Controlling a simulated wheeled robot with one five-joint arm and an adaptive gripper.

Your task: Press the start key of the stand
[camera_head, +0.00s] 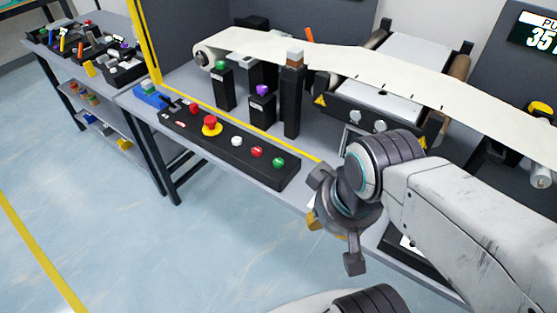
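A black control panel (222,148) lies along the front edge of the grey bench. At its right end are a green button (278,162), a red button (257,152) and a white button (237,141). A red mushroom button on a yellow ring (212,124) sits further left, with smaller keys beyond it. The labels are too small to read, so I cannot tell which key is marked start. My gripper (335,221) is to the right of the panel and nearer to me, apart from it. Its fingers are spread and nothing shows between them.
Dark posts with green (223,84), purple (263,106) and brown (291,95) tops stand behind the panel. A pale conveyor belt (390,68) runs behind them. A blue block (151,95) is at the panel's left. The floor in front is clear.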

